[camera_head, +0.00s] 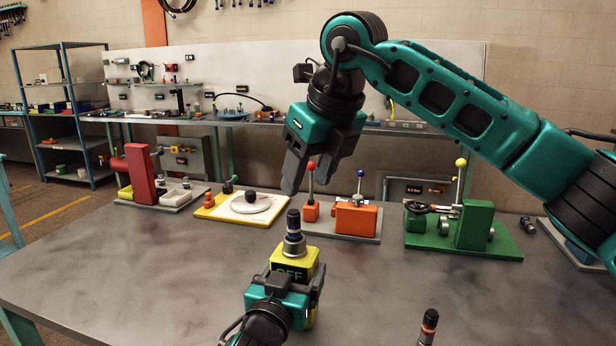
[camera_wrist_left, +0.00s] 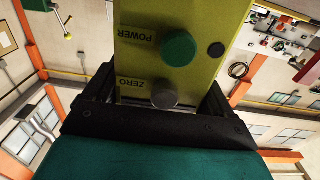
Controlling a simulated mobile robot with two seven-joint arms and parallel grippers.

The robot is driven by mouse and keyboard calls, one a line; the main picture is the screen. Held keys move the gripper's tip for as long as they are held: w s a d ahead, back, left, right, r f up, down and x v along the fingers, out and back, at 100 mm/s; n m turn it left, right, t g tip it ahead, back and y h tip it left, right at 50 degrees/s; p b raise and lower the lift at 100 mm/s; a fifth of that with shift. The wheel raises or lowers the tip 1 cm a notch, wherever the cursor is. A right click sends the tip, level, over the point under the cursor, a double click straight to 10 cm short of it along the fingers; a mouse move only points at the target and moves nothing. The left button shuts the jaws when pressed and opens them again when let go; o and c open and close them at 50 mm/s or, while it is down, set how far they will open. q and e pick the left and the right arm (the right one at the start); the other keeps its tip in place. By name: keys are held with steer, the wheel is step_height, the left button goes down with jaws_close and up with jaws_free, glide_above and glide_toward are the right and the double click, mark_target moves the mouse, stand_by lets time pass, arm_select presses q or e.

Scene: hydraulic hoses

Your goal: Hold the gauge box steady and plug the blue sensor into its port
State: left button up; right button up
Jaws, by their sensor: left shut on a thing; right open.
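The yellow gauge box (camera_head: 305,258) stands at the front middle of the table, its display reading OFF. My left gripper (camera_head: 290,285) is shut on it from the near side. The left wrist view shows the box (camera_wrist_left: 140,70) between the fingers, with a green POWER button and a grey ZERO button. A dark sensor with a blue ring (camera_head: 293,222) stands upright on the metal port (camera_head: 293,246) on the box top. I cannot tell how deeply it is seated. My right gripper (camera_head: 306,182) is open and empty, above and apart from the sensor.
A dark plug with a red ring (camera_head: 428,326) stands at the front edge. Behind are a red fixture (camera_head: 143,175), a yellow board (camera_head: 215,208), an orange lever fixture (camera_head: 356,219) and a green fixture (camera_head: 474,225). A small dark part (camera_head: 528,226) lies right. Table left of the box is clear.

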arm_select(q)
steer(key=shift+a+f, duration=0.1)
steer(key=shift+f, duration=0.1)
steer(key=o, duration=1.1)
